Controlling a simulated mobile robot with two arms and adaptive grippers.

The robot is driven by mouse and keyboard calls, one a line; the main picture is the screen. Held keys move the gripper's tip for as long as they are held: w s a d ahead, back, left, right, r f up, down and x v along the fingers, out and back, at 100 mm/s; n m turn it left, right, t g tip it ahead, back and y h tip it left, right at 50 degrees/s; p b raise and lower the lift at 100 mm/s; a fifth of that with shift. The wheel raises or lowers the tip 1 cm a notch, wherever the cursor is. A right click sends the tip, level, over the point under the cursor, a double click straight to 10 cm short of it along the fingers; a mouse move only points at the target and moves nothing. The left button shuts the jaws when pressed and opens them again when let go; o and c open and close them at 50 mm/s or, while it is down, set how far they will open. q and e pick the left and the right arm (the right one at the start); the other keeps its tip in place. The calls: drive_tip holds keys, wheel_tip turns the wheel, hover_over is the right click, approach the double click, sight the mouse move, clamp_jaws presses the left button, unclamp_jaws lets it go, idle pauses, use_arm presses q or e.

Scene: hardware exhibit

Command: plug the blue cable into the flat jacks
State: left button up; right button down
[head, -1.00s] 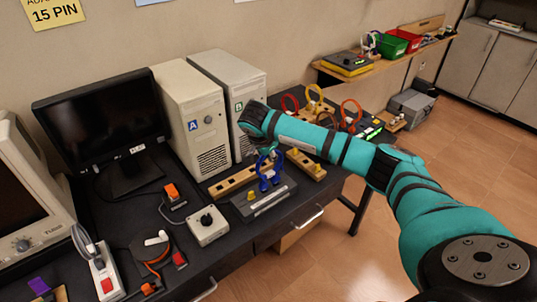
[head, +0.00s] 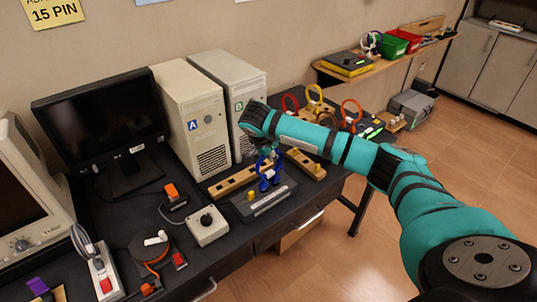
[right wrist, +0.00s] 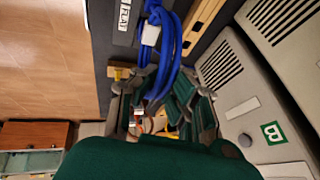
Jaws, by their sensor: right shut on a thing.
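The blue cable (head: 267,176) is looped and stands over the dark panel box (head: 249,209) on the desk. In the right wrist view the blue cable (right wrist: 171,52) runs from between my fingers up toward the box's "FLAT" label (right wrist: 123,17). My right gripper (head: 268,155) is above the box and shut on the blue cable. The same gripper shows in the right wrist view (right wrist: 163,112), with its fingers on both sides of the cable. The cable's ends and the flat jacks are too small or hidden to tell whether they meet. My left gripper is not in view.
Computer towers A (head: 188,115) and B (head: 233,82) stand close behind. A grey switch box (head: 208,226) sits to the left. Red and orange cable loops (head: 351,108) stand behind my arm.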

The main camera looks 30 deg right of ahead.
drive_tip(key=shift+f+b, duration=0.7)
drive_tip(key=shift+b, duration=0.25)
idle(1.1)
idle(0.4)
drive_tip(key=c, duration=0.7)
unclamp_jaws()
drive_tip(key=shift+p+v, duration=0.7)
drive_tip(key=shift+v, duration=0.2)
drive_tip(key=p+v, duration=0.3)
drive_tip(key=v, duration=0.2)
drive_tip(key=shift+s+a+r+p, duration=0.15)
drive_tip(key=shift+s+r+p, duration=0.05)
drive_tip(key=shift+r+p, duration=0.15)
drive_tip(key=shift+f, duration=0.1)
